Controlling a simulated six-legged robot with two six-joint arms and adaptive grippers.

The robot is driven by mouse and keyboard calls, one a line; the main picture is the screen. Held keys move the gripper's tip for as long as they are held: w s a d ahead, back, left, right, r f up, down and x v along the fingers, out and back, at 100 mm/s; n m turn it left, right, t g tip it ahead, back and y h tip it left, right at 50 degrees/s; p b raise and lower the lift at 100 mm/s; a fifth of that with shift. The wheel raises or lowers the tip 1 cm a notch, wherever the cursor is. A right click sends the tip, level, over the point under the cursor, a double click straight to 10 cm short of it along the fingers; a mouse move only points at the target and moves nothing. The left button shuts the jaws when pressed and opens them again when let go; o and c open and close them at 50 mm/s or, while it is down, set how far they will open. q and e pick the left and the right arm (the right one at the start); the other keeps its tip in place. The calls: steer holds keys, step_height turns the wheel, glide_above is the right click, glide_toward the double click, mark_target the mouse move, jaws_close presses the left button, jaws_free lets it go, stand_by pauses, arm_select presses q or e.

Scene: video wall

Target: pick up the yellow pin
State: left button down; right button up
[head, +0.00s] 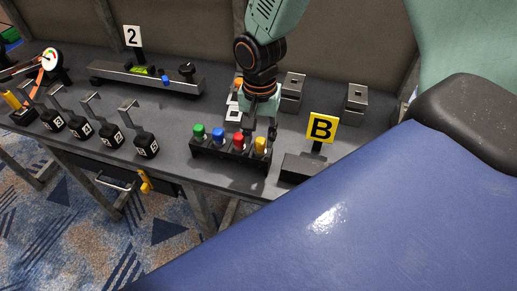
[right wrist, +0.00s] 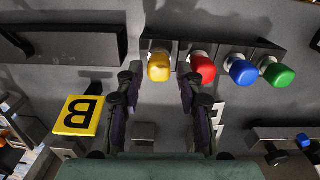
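The yellow pin (head: 261,144) stands upright at the right end of a dark block (head: 229,160), in a row with a red pin (head: 239,141), a blue pin (head: 218,135) and a green pin (head: 199,131). My right gripper (head: 260,128) points down just above and behind the yellow pin. In the right wrist view the fingers (right wrist: 160,85) are spread apart with nothing between their pads. The yellow pin (right wrist: 159,67) lies just ahead of the gap between the fingertips, and the red pin (right wrist: 202,68) is close to one fingertip. My left gripper is not seen.
A yellow B sign (head: 321,127) on a dark base stands right of the pins. Two grey metal blocks (head: 292,92) (head: 355,104) stand behind. Several numbered black weights (head: 146,145) with hooks and a level bar (head: 145,78) are at left.

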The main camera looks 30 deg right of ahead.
mark_target(260, 140)
step_height(260, 140, down, 3)
steer(key=shift+d+r, duration=0.1)
steer(key=shift+r, duration=0.05)
steer(key=shift+d+f, duration=0.2)
steer(key=shift+f, duration=0.1)
steer(key=shift+a+r, duration=0.1)
steer(key=shift+a, duration=0.15)
steer(key=shift+c, duration=0.7)
steer(key=c, duration=0.5)
jaws_close()
